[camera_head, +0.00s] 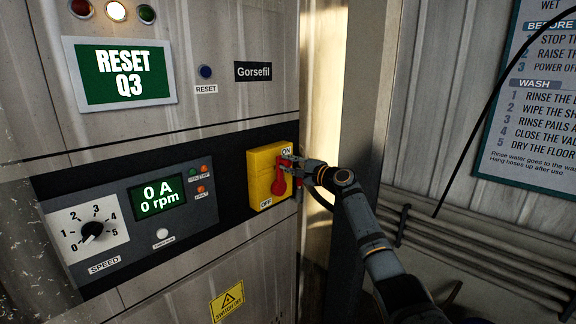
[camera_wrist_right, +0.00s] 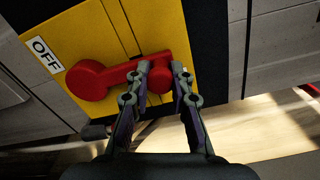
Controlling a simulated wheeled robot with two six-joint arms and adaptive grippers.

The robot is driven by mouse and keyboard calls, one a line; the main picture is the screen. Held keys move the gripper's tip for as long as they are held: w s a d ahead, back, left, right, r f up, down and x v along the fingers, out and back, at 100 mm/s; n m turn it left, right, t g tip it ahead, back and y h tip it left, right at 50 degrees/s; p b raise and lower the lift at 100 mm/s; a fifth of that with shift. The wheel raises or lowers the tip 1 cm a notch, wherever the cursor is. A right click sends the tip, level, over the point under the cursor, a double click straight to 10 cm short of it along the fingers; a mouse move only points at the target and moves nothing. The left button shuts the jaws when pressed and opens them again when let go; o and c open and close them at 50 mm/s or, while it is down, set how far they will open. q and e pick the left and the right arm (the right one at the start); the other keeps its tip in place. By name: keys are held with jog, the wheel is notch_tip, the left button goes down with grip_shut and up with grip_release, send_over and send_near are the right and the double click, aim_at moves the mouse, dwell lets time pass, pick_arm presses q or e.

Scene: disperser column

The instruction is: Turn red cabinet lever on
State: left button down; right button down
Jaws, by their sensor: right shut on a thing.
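The red lever (camera_head: 278,187) sits on a yellow plate (camera_head: 260,180) at the right end of the cabinet's dark control strip. ON is printed at the plate's top and OFF at its bottom. The lever's round hub is low and its handle points up, towards ON. My right gripper (camera_head: 295,166) comes in from the right and is shut on the upper part of the handle. In the right wrist view its fingers (camera_wrist_right: 163,75) close around the red handle (camera_wrist_right: 130,72), at the end away from the OFF label. My left gripper is not in view.
A display (camera_head: 158,195) reads 0 A and 0 rpm. A speed dial (camera_head: 92,231) is at the left. A green sign (camera_head: 122,74) reads RESET Q3, with a blue reset button (camera_head: 205,72) beside it. A grey post (camera_head: 362,110) stands right of the cabinet.

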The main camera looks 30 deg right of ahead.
jog(key=c, duration=1.2)
grip_release()
jog(key=shift+d, duration=0.15)
jog(key=v, duration=1.2)
